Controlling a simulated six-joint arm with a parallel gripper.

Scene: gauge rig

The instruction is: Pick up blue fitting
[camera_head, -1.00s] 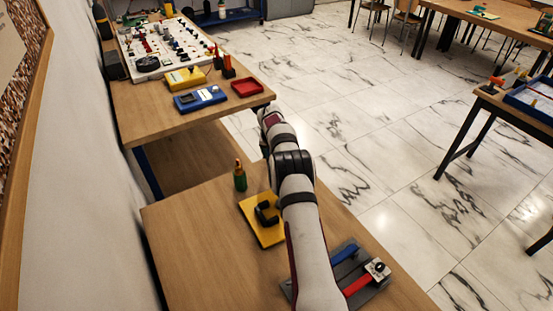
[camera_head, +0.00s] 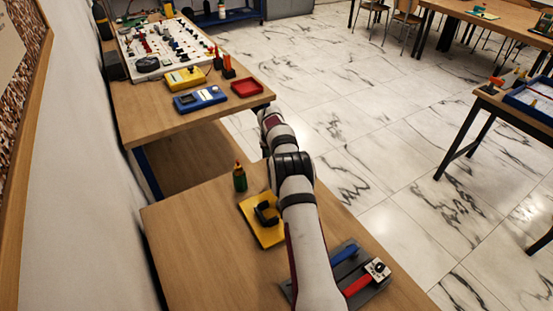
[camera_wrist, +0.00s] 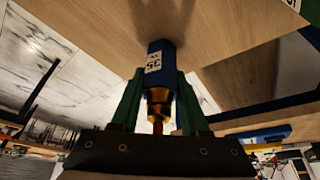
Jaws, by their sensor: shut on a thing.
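The blue fitting (camera_wrist: 158,60) is in the wrist view, a blue body with a white label reading "35" and a brass neck below it. My gripper (camera_wrist: 160,78) has its two green fingers shut on it, one on each side. The blue end points toward a wooden surface at the top of the picture; I cannot tell whether it touches. In the head view my arm crosses the near table and hides the gripper and the fitting.
On the near table (camera_head: 200,240) stand a green fitting (camera_head: 240,178), a yellow base with a black clamp (camera_head: 265,212) and a grey plate with blue and red bars (camera_head: 356,285). The far bench holds a blue meter (camera_head: 200,99), a yellow box (camera_head: 185,78) and a red tray (camera_head: 247,88).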

